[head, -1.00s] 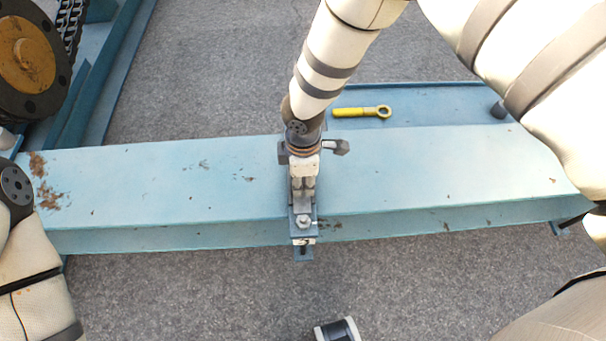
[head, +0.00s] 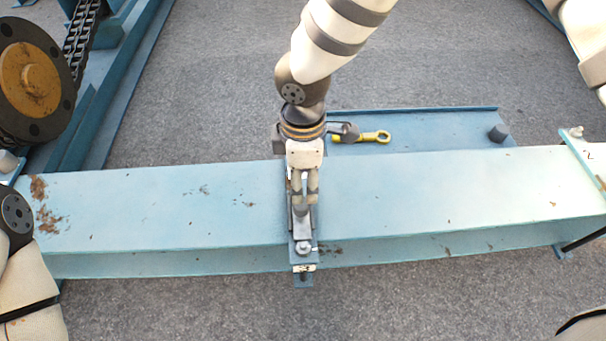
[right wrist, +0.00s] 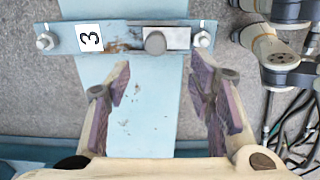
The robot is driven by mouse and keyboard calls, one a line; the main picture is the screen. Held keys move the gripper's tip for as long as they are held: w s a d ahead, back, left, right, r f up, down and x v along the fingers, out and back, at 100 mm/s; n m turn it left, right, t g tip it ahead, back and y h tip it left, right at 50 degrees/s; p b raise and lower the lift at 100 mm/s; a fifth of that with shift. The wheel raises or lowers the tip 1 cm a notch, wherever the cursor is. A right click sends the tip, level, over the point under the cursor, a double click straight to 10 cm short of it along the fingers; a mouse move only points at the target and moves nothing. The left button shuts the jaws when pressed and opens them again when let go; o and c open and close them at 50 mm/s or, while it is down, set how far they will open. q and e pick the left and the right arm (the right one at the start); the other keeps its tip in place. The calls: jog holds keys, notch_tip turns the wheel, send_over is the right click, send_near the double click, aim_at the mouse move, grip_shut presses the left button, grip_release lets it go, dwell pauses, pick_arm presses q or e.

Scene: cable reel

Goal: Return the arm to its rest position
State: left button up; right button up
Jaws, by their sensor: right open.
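My right gripper (head: 303,195) points down over the blue beam (head: 420,195) in the head view, and its fingers are spread. The right wrist view shows the open jaws (right wrist: 162,88) with nothing gripped between them. Just beyond the fingertips is a blue clamp plate marked 3 (right wrist: 90,38), with a bolt at each end and a round grey knob (right wrist: 154,43). The plate also shows in the head view (head: 303,268), across the beam. Whether a fingertip touches it cannot be told. Only a link of my left arm shows at the lower left; its gripper is out of frame.
A dark reel flange (head: 35,80) and a chain (head: 82,45) stand at the upper left. Another clamp plate (head: 580,165) crosses the beam at right. Grey floor lies around.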

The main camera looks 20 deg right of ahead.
jog(key=shift+r, duration=0.1)
dwell(0.3)
jog(key=s+f+m+g+y+p, duration=0.2)
jog(key=s+f+m, duration=0.3)
jog(key=s, duration=0.7)
pick_arm(q)
jog(key=w+r+t+p, duration=0.2)
jog(key=w+r+p, duration=0.1)
jog(key=w+r, duration=0.3)
jog(key=shift+w+r+p, duration=0.15)
jog(key=shift+r+p, duration=0.2)
jog(key=shift+p, duration=0.05)
pick_arm(e)
jog(key=s+d+m+h, duration=0.1)
jog(key=s+d+m, duration=0.4)
jog(key=s, duration=0.6)
jog(key=s+d+m+h, duration=0.1)
jog(key=s+d+m, duration=0.4)
jog(key=s, duration=0.6)
jog(key=shift+s, duration=0.25)
jog(key=shift+f, duration=0.1)
